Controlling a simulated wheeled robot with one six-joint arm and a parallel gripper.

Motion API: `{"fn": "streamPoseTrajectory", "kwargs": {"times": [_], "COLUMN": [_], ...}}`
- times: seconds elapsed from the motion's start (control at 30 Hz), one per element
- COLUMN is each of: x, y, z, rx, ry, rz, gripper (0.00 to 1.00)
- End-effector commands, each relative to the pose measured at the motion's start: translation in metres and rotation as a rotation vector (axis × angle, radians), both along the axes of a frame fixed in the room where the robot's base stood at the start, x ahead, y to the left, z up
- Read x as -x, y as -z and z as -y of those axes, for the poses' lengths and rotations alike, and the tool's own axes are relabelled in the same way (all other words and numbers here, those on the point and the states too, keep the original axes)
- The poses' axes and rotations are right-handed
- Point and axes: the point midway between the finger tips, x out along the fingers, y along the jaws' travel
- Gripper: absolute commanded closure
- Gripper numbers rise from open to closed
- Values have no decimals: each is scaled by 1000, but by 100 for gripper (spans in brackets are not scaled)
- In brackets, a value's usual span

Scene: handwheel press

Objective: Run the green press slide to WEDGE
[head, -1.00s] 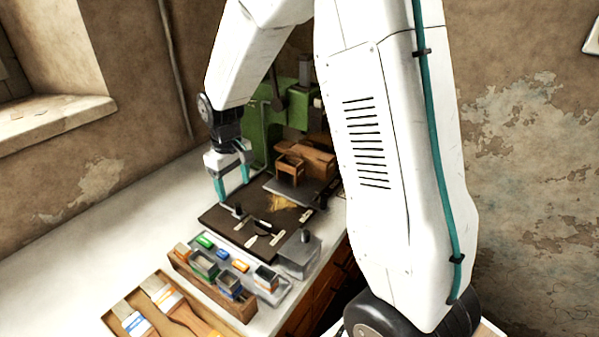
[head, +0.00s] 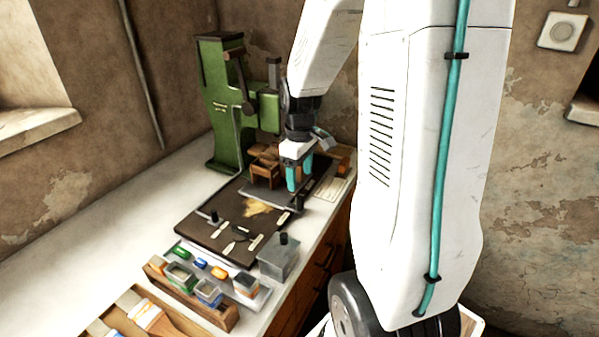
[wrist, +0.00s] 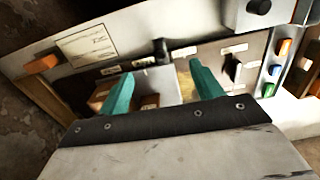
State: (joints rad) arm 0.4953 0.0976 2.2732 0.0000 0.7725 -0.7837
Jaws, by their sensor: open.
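The green press (head: 222,110) stands upright at the back of the bench, with a dark lever (head: 241,78) on its side and a grey ram part at its right. My gripper (head: 297,180) points down in front of and to the right of the press, above the far end of a dark board. Its teal fingers are apart, with nothing seen between them; in the wrist view my gripper (wrist: 162,86) shows both fingers spread. Small pale labels on the board are too small to read.
The dark board (head: 190,230) carries black knobs and pale plates. A grey box with a black knob (head: 279,258) stands at its front right. Bare white bench lies left.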

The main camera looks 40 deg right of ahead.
Motion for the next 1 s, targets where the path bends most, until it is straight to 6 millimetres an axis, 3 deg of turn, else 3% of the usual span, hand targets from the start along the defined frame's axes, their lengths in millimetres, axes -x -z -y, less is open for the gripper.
{"fn": "streamPoseTrajectory", "kwargs": {"times": [0.17, 0.4, 0.6, 0.93, 1.0], "x": [0, 0, -1, -1, -1], "y": [16, 66, 92, 98, 97], "z": [0, -1, 0, 0, 0], "rx": [-1, -2, -1, 1, 1], "ry": [-28, -27, -26, -26, -26], "rz": [-2, -4, -1, 1, 1], "gripper": [35, 35, 35, 35, 51]}}
